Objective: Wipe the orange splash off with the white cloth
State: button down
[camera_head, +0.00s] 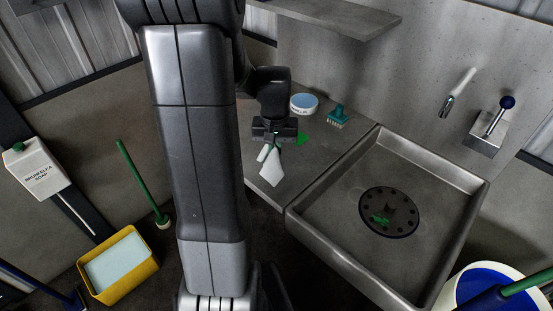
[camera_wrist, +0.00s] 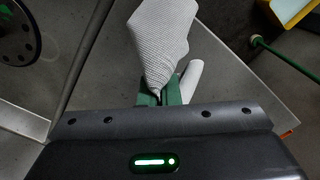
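My gripper (camera_head: 275,142) is low over the grey counter (camera_head: 305,172), left of the sink. In the wrist view, its green fingers (camera_wrist: 158,92) are closed on the white cloth (camera_wrist: 160,45), which is bunched at the grip and spreads out beyond it. The cloth also shows in the head view (camera_head: 271,170), hanging at or close to the counter; I cannot tell if it touches. A white rounded piece (camera_wrist: 190,80) beside the fingers may be part of the cloth. I see no clear orange splash; a tiny orange mark (camera_wrist: 287,134) shows near the counter edge.
A round blue-and-white tub (camera_head: 304,104), a teal brush (camera_head: 338,117) and a flat green piece (camera_head: 303,138) are on the counter. The sink (camera_head: 340,205) has a round drain with something green on it. A yellow bucket (camera_head: 146,279) stands at lower left. A shelf (camera_head: 340,14) overhangs.

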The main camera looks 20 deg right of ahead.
notch_tip(320, 180, up, 3)
jog(key=shift+r+p, duration=0.15)
jog(key=shift+p, duration=0.95)
